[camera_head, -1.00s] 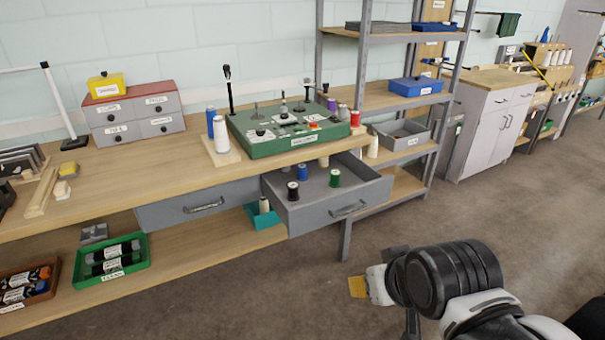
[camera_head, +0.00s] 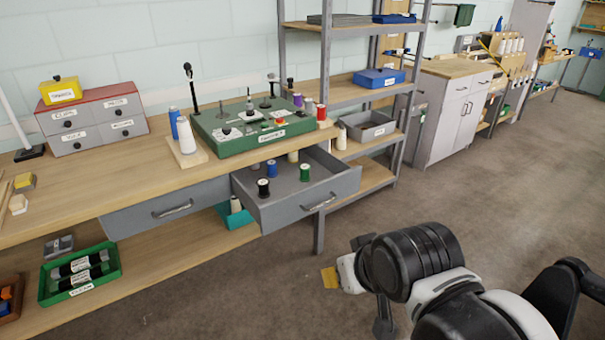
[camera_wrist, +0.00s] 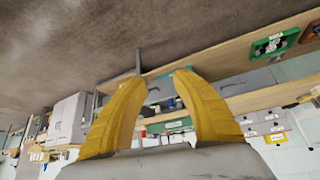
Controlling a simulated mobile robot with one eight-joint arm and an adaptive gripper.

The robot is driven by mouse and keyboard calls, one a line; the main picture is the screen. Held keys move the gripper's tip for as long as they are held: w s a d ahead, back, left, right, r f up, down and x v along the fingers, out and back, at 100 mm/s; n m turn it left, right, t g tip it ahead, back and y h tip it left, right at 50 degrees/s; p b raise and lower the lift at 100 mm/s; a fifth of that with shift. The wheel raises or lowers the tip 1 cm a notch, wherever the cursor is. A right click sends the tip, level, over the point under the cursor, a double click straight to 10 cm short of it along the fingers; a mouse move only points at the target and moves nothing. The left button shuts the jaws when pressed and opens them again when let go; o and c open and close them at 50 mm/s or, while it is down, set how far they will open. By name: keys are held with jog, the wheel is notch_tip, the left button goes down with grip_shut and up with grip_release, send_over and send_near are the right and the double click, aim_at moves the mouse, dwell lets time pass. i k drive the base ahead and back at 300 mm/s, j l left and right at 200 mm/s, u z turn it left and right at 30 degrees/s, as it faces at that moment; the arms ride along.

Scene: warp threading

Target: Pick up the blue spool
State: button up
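A blue spool (camera_head: 271,168) stands upright in the open grey drawer (camera_head: 338,183), behind a black spool (camera_head: 263,188) and left of a green spool (camera_head: 305,173). Another blue item (camera_head: 174,122) stands on the bench, partly behind a white thread cone (camera_head: 186,136). My gripper (camera_head: 330,277) is over the floor, in front of and below the drawer, well apart from it. In the wrist view, its two yellow fingers (camera_wrist: 164,80) are apart with nothing between them. The bench and drawer appear upside down beyond them, and the blue spool cannot be made out there.
A green device (camera_head: 250,127) stands on the bench (camera_head: 120,178) above the drawer. A green tray (camera_head: 110,270) is on the lower shelf. The floor (camera_head: 240,300) before the drawer is clear.

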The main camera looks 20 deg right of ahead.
aim_at(271, 164)
jog(key=i+l, duration=0.2)
jog(key=l, duration=0.15)
jog(key=i+l, duration=0.45)
jog(key=l, duration=0.3)
jog(key=i+l, duration=0.25)
jog(key=l+u, duration=0.05)
jog(key=l, duration=0.05)
